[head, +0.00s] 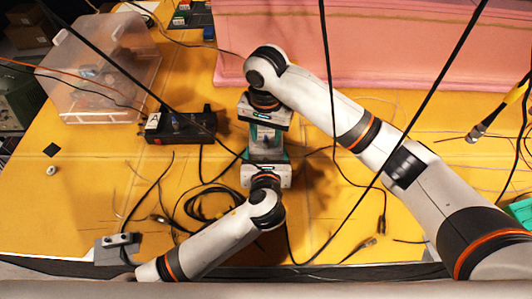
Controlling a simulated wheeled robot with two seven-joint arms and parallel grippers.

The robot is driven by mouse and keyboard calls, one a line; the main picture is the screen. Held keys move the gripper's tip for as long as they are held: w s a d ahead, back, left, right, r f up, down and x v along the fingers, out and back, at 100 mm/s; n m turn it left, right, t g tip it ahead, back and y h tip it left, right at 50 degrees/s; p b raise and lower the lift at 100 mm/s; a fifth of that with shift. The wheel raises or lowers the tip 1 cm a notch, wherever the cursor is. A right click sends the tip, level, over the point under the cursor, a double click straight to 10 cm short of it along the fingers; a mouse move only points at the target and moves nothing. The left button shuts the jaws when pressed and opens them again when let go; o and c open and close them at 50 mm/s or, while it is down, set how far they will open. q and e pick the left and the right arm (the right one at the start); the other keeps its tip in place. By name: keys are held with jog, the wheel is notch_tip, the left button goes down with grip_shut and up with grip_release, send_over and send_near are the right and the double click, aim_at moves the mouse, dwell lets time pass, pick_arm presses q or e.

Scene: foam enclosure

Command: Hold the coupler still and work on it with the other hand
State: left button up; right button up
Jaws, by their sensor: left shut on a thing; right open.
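My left gripper (268,158) comes up from the front, near the middle of the yellow table (330,215). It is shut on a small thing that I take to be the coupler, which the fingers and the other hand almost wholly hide. My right gripper (265,136) reaches in from the back and faces the left one, with its fingers open. The two sets of fingers are very close together. I cannot tell whether the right fingers touch the coupler.
A black box (180,128) stands left of the grippers, and a clear plastic bin (95,70) at the back left. A pink foam block (380,45) fills the back right. A grey bracket (117,248) sits at the front left. Loose cables (205,205) lie about; black lines hang across the view.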

notch_tip(320, 180, up, 15)
dwell(0.8)
pick_arm(q)
jog(key=o, duration=1.2)
jog(key=shift+o, duration=0.2)
